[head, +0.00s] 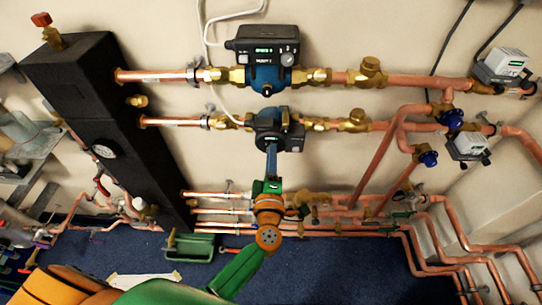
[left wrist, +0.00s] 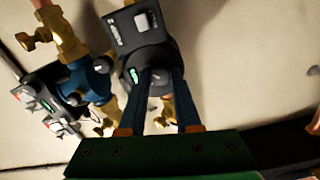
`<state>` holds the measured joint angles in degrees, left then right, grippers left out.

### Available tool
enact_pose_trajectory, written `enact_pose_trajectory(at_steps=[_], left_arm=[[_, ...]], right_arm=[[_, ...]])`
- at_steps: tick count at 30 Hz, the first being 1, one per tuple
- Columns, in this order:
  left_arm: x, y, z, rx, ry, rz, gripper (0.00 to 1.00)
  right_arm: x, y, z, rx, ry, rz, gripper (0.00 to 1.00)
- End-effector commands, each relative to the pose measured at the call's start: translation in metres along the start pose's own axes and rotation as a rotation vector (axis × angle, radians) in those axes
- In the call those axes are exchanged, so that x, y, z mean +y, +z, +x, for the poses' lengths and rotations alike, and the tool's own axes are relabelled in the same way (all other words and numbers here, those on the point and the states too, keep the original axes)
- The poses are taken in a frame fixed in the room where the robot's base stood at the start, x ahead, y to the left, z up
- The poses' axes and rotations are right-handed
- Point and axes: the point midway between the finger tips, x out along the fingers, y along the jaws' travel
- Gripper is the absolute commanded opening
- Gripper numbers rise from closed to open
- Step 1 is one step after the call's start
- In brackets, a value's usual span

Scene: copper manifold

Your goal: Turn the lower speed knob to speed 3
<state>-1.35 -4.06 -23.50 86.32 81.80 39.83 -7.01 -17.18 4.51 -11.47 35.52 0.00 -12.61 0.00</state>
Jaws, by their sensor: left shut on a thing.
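The lower pump (head: 283,120) is a blue body with a dark round face, set in the lower copper line below the upper pump (head: 268,75). The lower pump's face also shows in the left wrist view (left wrist: 133,62), with a small lit green mark beside the knob. My left gripper (head: 271,148) reaches up to this face from below. Its two blue fingers (left wrist: 159,75) are shut on the lower speed knob (left wrist: 157,71), which is mostly hidden between them. The knob's setting cannot be read. My right gripper is not in view.
The upper pump has a black control box (head: 262,40) with green displays. Brass valves (head: 355,119) and copper pipes (head: 385,170) surround the pumps. A black manifold block (head: 90,110) stands at left. A green case (head: 190,247) is on the blue floor. Plain wall lies behind.

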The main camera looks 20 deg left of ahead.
Motion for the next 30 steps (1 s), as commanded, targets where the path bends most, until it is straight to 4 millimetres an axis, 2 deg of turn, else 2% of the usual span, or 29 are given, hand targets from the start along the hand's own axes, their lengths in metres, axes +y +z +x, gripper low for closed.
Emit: enact_pose_trajectory(at_steps=[5,6,8,9,17,20,25,30], left_arm=[[0.0,0.0,0.0,0.0,0.001,0.001,0.0],[0.0,0.0,0.0,0.0,0.001,0.001,0.43],[0.0,0.0,0.0,0.0,0.001,0.001,0.59],[0.0,0.0,0.0,0.0,0.001,0.001,0.62],[0.0,0.0,-0.001,0.0,0.0,0.0,0.62],[-0.002,0.001,-0.015,-0.001,-0.003,0.0,0.62],[-0.003,0.001,-0.052,-0.001,-0.004,-0.002,0.62],[-0.001,0.001,-0.07,0.0,0.0,0.0,0.62]], right_arm=[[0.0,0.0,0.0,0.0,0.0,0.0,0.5],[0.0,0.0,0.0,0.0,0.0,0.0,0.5],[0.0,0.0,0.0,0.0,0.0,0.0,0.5],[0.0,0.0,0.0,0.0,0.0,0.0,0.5],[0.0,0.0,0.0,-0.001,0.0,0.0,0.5],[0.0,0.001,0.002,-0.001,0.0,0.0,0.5],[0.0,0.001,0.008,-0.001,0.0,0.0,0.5],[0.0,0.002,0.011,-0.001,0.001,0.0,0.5]])
